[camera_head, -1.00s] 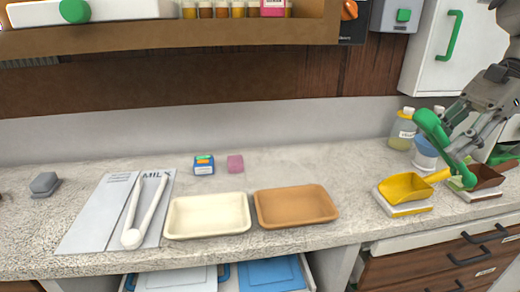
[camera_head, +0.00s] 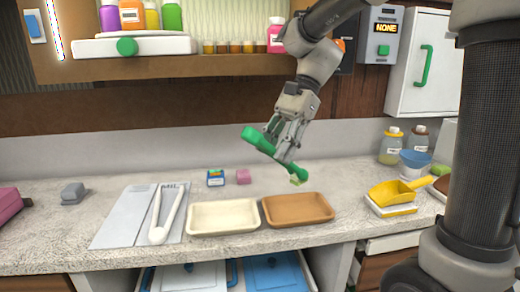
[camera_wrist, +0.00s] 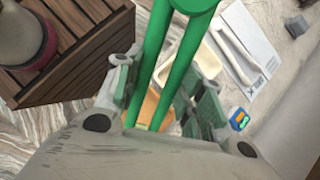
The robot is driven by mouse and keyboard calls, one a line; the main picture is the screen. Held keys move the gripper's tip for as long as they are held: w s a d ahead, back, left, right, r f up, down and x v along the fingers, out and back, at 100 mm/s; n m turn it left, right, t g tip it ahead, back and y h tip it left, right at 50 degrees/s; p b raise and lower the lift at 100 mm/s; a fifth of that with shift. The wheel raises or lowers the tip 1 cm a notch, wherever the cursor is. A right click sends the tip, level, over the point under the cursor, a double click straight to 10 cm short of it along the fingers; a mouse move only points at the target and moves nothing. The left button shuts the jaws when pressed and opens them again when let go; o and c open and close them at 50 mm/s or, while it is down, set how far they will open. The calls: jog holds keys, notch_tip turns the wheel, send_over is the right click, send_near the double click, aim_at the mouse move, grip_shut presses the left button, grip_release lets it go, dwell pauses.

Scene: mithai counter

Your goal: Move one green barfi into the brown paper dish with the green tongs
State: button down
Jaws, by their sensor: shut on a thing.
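My gripper (camera_head: 284,140) is shut on the green tongs (camera_head: 258,138), above the back edge of the brown paper dish (camera_head: 330,212). The tongs slant down to the right. A small pale green piece, seemingly the green barfi (camera_head: 297,179), shows at their lower tip, just above the dish's far rim. The dish looks empty. In the wrist view the green tongs (camera_wrist: 178,62) run between my fingers, and part of the brown dish (camera_wrist: 148,112) shows behind them. The barfi cannot be made out there.
A cream tray (camera_head: 190,222) stands left of the dish, with white tongs (camera_head: 158,233) on a grey sheet further left. A small blue box (camera_head: 215,178) and a pink block (camera_head: 243,177) lie behind. A shelf (camera_head: 230,70) overhangs.

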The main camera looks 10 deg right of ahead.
dwell(0.4)
notch_tip(320, 180, down, 9)
dwell(0.7)
jog(key=c, duration=1.3)
grip_release()
jog(key=shift+o, duration=0.2)
notch_tip(320, 180, up, 10)
